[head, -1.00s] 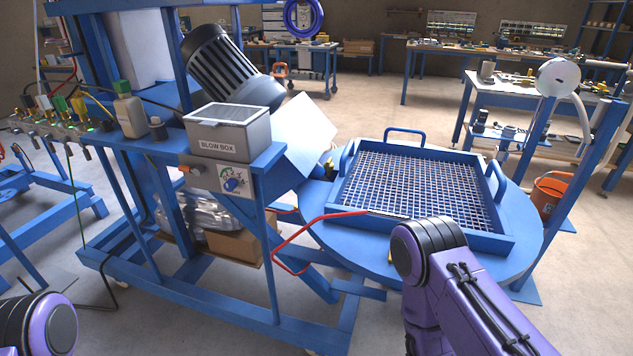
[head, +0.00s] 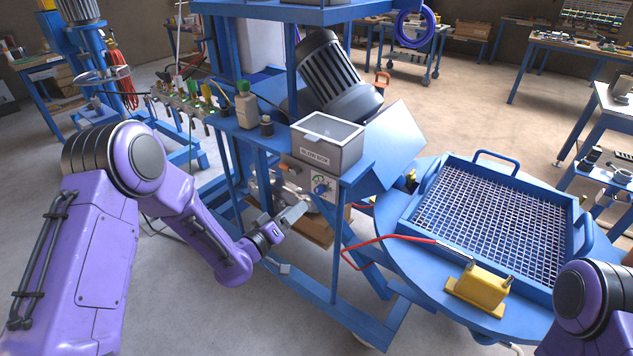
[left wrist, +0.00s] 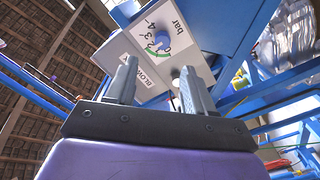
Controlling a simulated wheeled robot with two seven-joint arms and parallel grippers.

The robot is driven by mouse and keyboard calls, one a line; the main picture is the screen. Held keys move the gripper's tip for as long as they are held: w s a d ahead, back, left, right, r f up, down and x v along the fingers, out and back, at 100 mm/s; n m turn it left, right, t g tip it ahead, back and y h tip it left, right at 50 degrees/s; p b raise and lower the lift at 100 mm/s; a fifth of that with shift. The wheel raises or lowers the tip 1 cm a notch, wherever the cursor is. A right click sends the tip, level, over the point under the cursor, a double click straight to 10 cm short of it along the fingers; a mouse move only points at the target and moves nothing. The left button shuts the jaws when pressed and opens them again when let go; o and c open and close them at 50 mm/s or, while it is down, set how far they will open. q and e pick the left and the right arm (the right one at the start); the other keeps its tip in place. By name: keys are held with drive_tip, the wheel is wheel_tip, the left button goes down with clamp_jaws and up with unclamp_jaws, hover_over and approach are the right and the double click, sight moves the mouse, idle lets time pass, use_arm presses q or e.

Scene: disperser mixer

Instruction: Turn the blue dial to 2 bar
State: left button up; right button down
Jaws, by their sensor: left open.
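The blue dial (head: 320,187) is on the white front panel under the grey blow box on the blue stand. In the left wrist view the dial (left wrist: 161,39) sits on a white plate with a number scale, a green arc and the word "bar". Where its pointer stands is too small to tell. My left gripper (head: 296,212) is in front of the panel, below and left of the dial, and apart from it. In the left wrist view its two fingers (left wrist: 160,84) are spread and empty, with the dial beyond them. My right gripper is out of view.
The grey blow box (head: 327,143) stands above the panel. A round blue table (head: 395,245) to the right carries a mesh-bottomed tray (head: 412,205), a red hose (head: 352,262) and a yellow block (head: 480,290). A bottle (head: 246,105) stands on the shelf left of the box.

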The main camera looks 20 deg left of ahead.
sight(317, 193)
use_arm(q)
drive_tip(key=p+x, duration=0.1)
drive_tip(key=x, duration=0.4)
drive_tip(key=p+x, duration=0.1)
drive_tip(key=x, duration=0.4)
drive_tip(key=shift+f+p, duration=0.25)
drive_tip(key=shift+p, duration=0.05)
clamp_jaws()
